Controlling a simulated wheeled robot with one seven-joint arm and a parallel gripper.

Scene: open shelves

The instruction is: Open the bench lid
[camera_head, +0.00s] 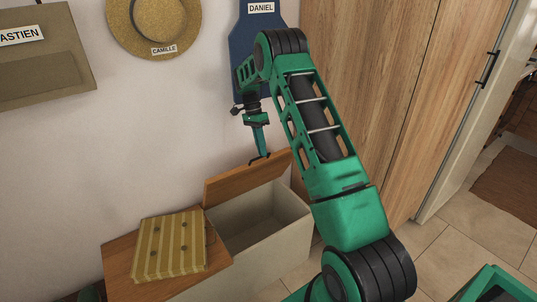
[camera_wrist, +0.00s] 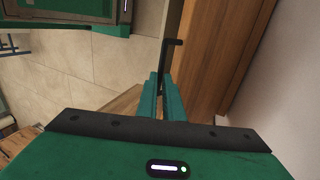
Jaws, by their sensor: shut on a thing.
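The bench (camera_head: 290,228) is a pale box against the white wall, with a wooden top. Its right-hand wooden lid (camera_head: 240,180) stands raised, tilted up at the back, and the pale inside of the box shows below it. A small black handle (camera_head: 258,159) is at the lid's upper edge. My gripper (camera_head: 262,153) is at this edge, shut on the handle. In the wrist view the green fingers (camera_wrist: 167,88) are close together around the black handle (camera_wrist: 170,50). The exact contact is too small to see.
A striped yellow cushion (camera_head: 172,246) lies on the bench's left wooden top. A straw hat (camera_head: 155,25), a bag (camera_head: 40,60) and a blue apron (camera_head: 245,50) hang on the wall above.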

